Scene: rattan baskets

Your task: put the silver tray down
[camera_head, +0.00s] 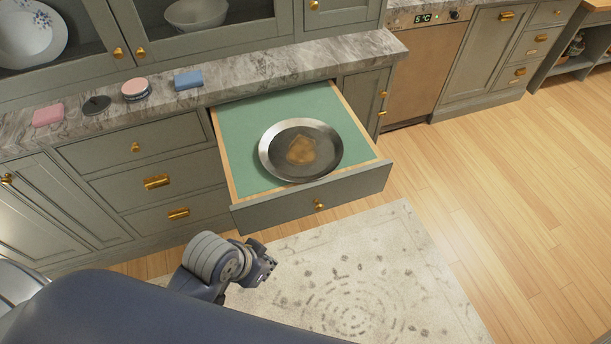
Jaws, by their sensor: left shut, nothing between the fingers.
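The silver tray (269,165) is round with a shiny rim and a dark middle. It lies flat in an open drawer (235,127) with a green lining. A brownish patch or flat item (301,151) shows in the tray's middle; I cannot tell which. My left gripper (268,263) is shut and empty, below and in front of the drawer front, apart from the tray. My right gripper is not in view.
The marble counter (240,72) behind the drawer holds a pink sponge (47,115), a dark round item (96,105), a pink-topped round tin (136,89) and a blue block (188,80). A patterned rug (390,260) lies below. The wooden floor at right is clear.

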